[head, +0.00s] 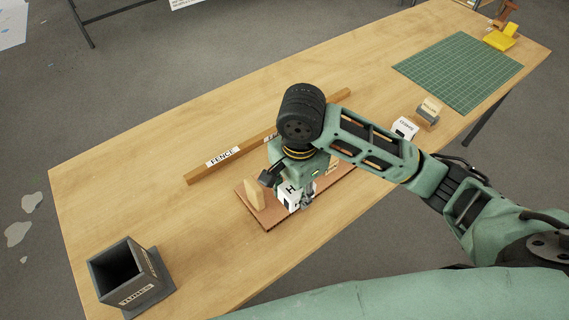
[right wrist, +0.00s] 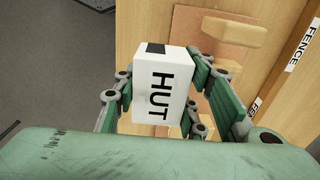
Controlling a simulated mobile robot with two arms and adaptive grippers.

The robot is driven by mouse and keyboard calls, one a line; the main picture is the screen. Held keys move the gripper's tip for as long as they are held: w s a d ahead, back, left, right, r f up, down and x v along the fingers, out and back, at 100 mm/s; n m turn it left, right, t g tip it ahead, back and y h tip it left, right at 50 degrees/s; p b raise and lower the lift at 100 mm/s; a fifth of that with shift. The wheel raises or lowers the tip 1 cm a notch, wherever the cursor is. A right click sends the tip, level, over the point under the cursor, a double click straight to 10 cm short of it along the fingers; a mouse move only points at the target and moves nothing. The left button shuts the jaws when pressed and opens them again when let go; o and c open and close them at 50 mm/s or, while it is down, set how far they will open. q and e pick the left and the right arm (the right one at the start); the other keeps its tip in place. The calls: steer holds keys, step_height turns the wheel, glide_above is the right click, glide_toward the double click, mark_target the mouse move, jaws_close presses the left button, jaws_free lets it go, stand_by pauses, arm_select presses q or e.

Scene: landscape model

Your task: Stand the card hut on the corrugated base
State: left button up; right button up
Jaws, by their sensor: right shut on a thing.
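The card hut (right wrist: 150,95) is a white box with HUT in black letters and a black square on it. In the head view the hut (head: 291,190) is partly hidden by my right gripper (head: 297,200). That gripper, in the right wrist view too (right wrist: 165,100), is shut on the hut, one finger on each side. The corrugated base (head: 268,222) is a flat brown sheet under the gripper; its far part (right wrist: 212,28) shows in the right wrist view. I cannot tell whether the hut touches the base. My left gripper is not in view.
A tan rounded block (head: 254,194) stands on the base's left part. The wooden FENCE strip (head: 205,171) lies behind. A dark grey holder (head: 128,276) stands at front left, a green cutting mat (head: 458,72) at the far right. White and grey blocks (head: 405,128) sit before it.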

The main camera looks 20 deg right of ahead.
steer(key=w+f, duration=0.2)
steer(key=w, duration=0.1)
steer(key=w+d+f, duration=0.1)
steer(key=w+f, duration=0.1)
steer(key=w, duration=0.2)
steer(key=w+f, duration=0.2)
steer(key=w, duration=0.1)
steer(key=shift+w+d+f+p, duration=0.2)
steer(key=shift+w+d+p, duration=0.05)
steer(key=shift+p, duration=0.05)
steer(key=shift+w+f, duration=0.1)
steer(key=shift+w, duration=0.05)
steer(key=shift+d+f, duration=0.15)
steer(key=shift+f, duration=0.2)
step_height(320, 180, down, 3)
steer(key=shift+f+p, duration=0.1)
steer(key=shift+p, duration=0.3)
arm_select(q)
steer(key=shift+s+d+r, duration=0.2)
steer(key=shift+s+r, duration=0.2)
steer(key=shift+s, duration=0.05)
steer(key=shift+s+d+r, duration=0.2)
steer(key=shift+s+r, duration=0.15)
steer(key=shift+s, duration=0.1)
arm_select(e)
steer(key=shift+f, duration=0.1)
